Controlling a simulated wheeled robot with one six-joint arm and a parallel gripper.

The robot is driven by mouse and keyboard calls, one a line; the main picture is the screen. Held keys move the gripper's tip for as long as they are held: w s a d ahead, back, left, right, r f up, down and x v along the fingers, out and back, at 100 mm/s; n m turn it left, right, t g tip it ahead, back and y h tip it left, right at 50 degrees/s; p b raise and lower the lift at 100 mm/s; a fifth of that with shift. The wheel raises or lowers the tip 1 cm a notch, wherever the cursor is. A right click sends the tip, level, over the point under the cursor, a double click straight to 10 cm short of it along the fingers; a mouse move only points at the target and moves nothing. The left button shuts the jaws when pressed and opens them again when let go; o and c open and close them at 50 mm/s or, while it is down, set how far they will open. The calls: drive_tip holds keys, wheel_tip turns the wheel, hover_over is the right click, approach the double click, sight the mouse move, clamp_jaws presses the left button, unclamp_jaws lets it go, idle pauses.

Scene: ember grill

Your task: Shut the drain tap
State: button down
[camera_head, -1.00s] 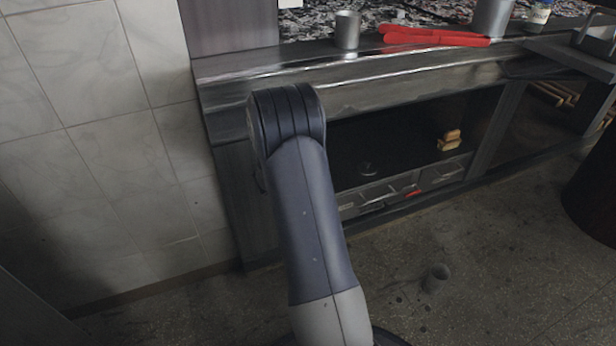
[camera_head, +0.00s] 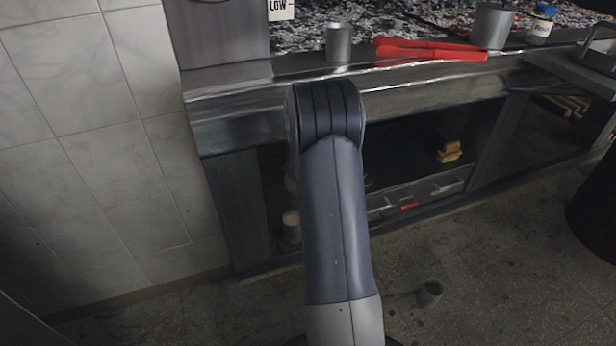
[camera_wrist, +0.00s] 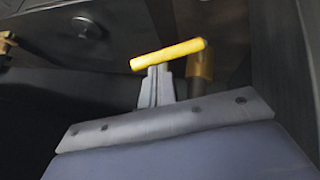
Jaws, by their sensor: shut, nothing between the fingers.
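The drain tap's yellow lever (camera_wrist: 168,54) shows in the wrist view, lying nearly level with its right end a little higher. Its right end meets a brass-coloured tap body (camera_wrist: 200,68). My gripper (camera_wrist: 158,70) is shut and empty, its fingertips just below the left half of the lever in the picture. I cannot tell whether they touch it. In the head view, my arm hides the gripper and the tap.
The grill front has an open bay below, with wooden blocks (camera_head: 449,152) on the right. Red tongs (camera_head: 430,49) and a metal cup (camera_head: 339,43) lie on the ledge above. A tiled wall (camera_head: 90,150) is at the left.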

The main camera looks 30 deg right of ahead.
drive_tip(key=shift+s+d+f+b, duration=0.2)
drive_tip(key=shift+d+f+b, duration=0.6)
drive_tip(key=shift+d+f, duration=0.1)
drive_tip(key=shift+f, duration=0.1)
idle(0.3)
